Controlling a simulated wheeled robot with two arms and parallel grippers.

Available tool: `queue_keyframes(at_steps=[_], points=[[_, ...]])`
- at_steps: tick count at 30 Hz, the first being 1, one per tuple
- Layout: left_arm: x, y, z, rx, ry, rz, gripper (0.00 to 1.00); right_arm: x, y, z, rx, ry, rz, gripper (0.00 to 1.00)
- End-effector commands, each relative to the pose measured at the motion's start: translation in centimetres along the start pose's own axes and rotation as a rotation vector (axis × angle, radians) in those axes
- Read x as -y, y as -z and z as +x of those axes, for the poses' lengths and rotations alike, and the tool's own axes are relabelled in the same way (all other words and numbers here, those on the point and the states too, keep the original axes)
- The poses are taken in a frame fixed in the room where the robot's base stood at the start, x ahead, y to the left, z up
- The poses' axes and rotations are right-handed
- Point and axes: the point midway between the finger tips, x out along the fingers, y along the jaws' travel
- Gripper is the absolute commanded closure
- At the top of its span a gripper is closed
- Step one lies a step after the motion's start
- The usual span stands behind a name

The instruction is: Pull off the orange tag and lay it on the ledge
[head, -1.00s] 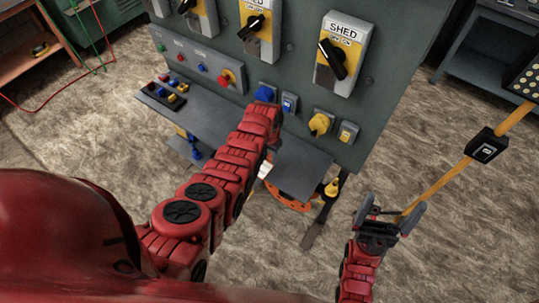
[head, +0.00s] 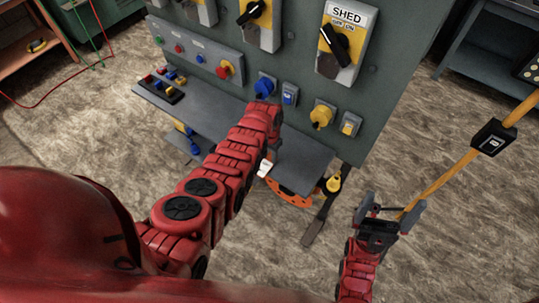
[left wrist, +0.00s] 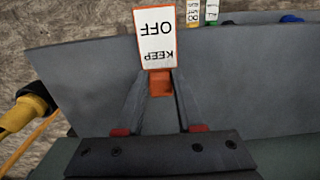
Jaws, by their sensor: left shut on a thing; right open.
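The orange tag (left wrist: 157,38) is a white plate with an orange rim, reading KEEP OFF, with an orange block at its base. My left gripper (left wrist: 160,84) is shut on that block. In the head view, the tag (head: 265,168) shows as a small white patch below my left wrist; the fingers there are mostly hidden by the arm. The grey ledge (head: 300,165) juts from the panel; it also shows in the left wrist view (left wrist: 85,75) behind the tag, whose far end reaches past the ledge's edge. My right gripper (head: 391,215) is open at lower right.
The grey panel (head: 385,100) carries switches, a blue knob (head: 265,87) and a yellow knob (head: 321,117) just above the ledge. A rack of small coloured padlocks (head: 165,85) sits at the ledge's left. A yellow pole (head: 460,165) runs near my right gripper; contact is unclear.

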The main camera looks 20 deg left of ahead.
Motion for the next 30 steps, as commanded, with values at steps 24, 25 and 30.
queue_keyframes(at_steps=[24,25,30], points=[[0.0,0.0,0.71,0.0,0.0,0.0,0.29,0.03,-0.11,-0.67,0.0,0.0,0.0,0.0],[0.01,0.01,0.7,0.0,0.0,0.0,0.29,0.03,-0.11,-0.67,0.0,0.0,0.0,0.0],[0.03,0.09,0.28,-0.002,0.001,0.0,0.29,0.03,-0.11,-0.67,0.0,0.0,0.0,0.0]])
